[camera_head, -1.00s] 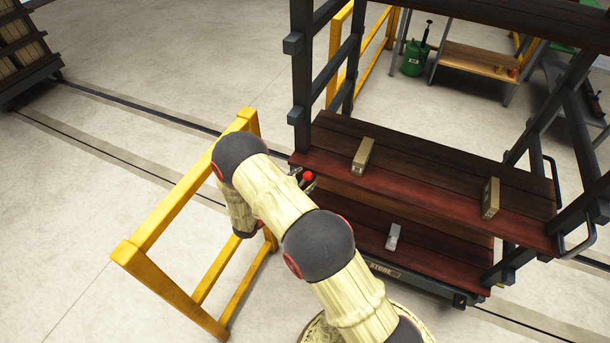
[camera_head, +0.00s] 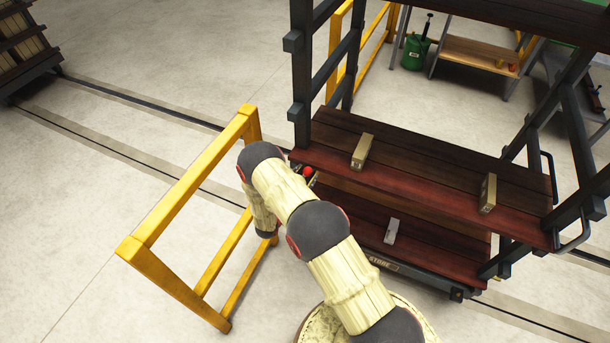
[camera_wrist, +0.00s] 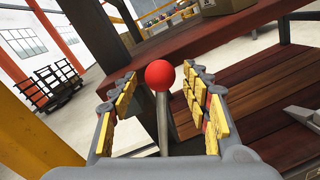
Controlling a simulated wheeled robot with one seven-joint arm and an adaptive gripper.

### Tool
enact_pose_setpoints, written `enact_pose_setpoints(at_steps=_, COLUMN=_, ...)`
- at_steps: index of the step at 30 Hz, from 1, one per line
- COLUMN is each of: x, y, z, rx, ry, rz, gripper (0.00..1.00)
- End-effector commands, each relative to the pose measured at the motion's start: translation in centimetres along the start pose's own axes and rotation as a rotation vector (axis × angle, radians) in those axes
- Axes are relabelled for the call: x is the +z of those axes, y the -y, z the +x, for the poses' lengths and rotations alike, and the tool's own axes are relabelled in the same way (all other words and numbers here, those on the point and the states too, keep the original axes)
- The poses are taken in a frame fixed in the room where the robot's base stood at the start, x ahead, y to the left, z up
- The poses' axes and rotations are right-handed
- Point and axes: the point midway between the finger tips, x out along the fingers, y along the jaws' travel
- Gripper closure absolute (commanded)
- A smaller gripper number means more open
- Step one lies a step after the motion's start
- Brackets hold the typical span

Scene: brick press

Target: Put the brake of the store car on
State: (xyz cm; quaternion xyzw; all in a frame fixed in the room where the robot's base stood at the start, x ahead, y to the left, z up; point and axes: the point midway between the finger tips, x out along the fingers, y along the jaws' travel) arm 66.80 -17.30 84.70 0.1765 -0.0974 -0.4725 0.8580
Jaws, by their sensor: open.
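The store car (camera_head: 425,187) is a dark frame with red-brown plank decks, standing on the floor rails. Its brake lever (camera_wrist: 163,110) is a grey rod with a red ball knob (camera_wrist: 160,74), upright in the wrist view. The knob also shows in the head view (camera_head: 308,170), at the car's left end, beside my arm. My gripper (camera_wrist: 162,92) is open, with its yellow-padded fingers on either side of the lever just below the knob. Gaps show between the lever and both pads.
A yellow rail barrier (camera_head: 190,205) stands close to the left of my arm. A green can (camera_head: 416,54) and a low bench (camera_head: 475,58) stand behind.

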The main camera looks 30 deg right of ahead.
Motion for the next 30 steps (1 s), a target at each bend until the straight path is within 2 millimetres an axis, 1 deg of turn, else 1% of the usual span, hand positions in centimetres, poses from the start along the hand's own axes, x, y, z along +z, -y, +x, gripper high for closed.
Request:
enact_pose_setpoints(at_steps=3, x=-0.02, y=0.03, z=0.4, rx=0.0, ry=-0.001, rz=0.0, gripper=0.52)
enact_pose_setpoints(at_steps=10, x=-0.01, y=0.02, z=0.42, rx=0.0, ry=-0.001, rz=0.0, gripper=0.53)
enact_pose_setpoints(at_steps=30, x=0.0, y=0.03, z=0.41, rx=0.0, ry=-0.001, rz=-0.001, gripper=0.91)
